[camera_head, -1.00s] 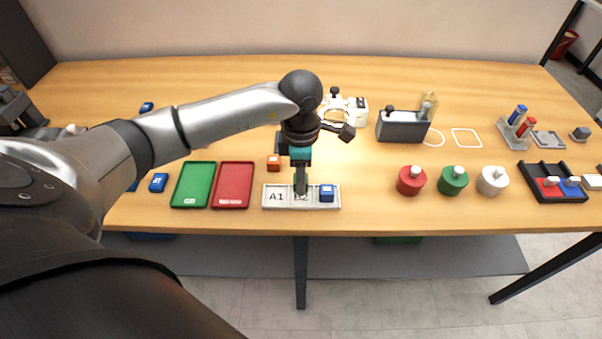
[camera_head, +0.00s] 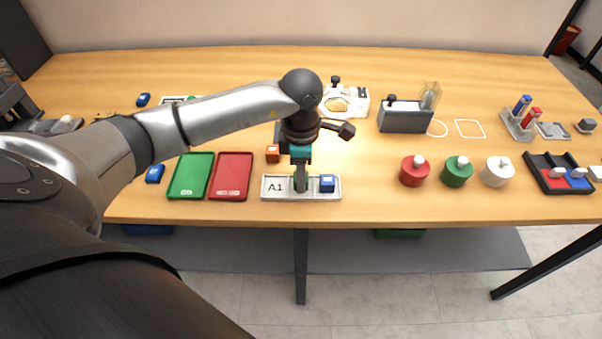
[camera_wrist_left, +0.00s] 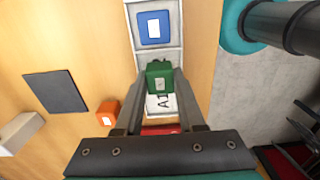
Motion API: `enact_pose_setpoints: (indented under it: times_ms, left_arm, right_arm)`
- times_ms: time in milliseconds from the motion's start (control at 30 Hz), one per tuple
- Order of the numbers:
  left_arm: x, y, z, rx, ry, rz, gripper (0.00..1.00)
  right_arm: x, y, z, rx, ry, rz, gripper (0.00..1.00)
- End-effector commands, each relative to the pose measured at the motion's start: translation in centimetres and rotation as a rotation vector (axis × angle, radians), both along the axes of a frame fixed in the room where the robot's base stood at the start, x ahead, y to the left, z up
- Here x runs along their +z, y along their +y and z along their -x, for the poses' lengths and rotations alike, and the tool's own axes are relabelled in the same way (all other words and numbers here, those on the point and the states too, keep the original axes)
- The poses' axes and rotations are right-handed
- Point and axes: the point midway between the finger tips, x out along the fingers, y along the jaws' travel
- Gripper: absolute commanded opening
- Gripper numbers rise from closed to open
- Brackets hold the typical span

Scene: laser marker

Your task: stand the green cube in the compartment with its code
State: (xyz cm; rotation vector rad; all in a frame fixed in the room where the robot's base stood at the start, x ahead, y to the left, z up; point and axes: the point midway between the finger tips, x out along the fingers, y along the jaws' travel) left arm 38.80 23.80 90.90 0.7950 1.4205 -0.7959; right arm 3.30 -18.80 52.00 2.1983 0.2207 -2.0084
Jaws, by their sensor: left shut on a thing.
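My left gripper (camera_head: 301,184) points down over the middle of a white tray (camera_head: 273,197) with a row of compartments. It is shut on the green cube (camera_wrist_left: 159,78), which has a pale label on its face. In the left wrist view the cube sits between the fingers and partly covers the tray's A1 label (camera_wrist_left: 166,103). A blue cube (camera_head: 327,184) stands in the tray's right compartment; it also shows in the left wrist view (camera_wrist_left: 153,28). The middle compartment's label is hidden in the head view. I cannot tell whether the green cube touches the tray floor.
An orange cube (camera_head: 273,154) lies just behind the tray. A red tray (camera_head: 231,176) and a green tray (camera_head: 190,176) lie to its left. Red (camera_head: 415,171), green (camera_head: 457,172) and white (camera_head: 497,171) round pieces stand to the right. Table is clear between tray and red piece.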

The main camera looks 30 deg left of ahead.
Motion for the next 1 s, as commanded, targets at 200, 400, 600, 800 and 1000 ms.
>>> enact_pose_setpoints:
  times_ms: [200, 400, 600, 800, 1000]
  left_arm:
    - [0.0, -0.01, -0.01, 0.0, 0.0, 0.0, 0.0]
    - [-0.02, 0.01, -0.02, 0.0, -0.001, -0.001, 0.0]
    - [-0.34, 0.02, -0.03, 0.0, -0.001, -0.001, 0.0]
    - [-0.6, 0.04, -0.07, 0.001, -0.001, -0.001, 0.0]
    - [-0.56, 0.05, -0.06, 0.001, -0.001, -0.001, 0.0]
  right_arm:
    - [-0.03, 0.02, -0.03, 0.0, -0.001, 0.0, 0.65]
    - [-0.07, 0.02, -0.05, 0.0, -0.001, 0.0, 0.65]
    - [-0.4, 0.02, -0.07, 0.001, -0.002, 0.0, 0.65]
    - [-0.69, 0.02, -0.09, 0.001, -0.002, 0.0, 0.65]
    - [-0.65, 0.01, -0.11, 0.0, -0.002, 0.0, 0.65]
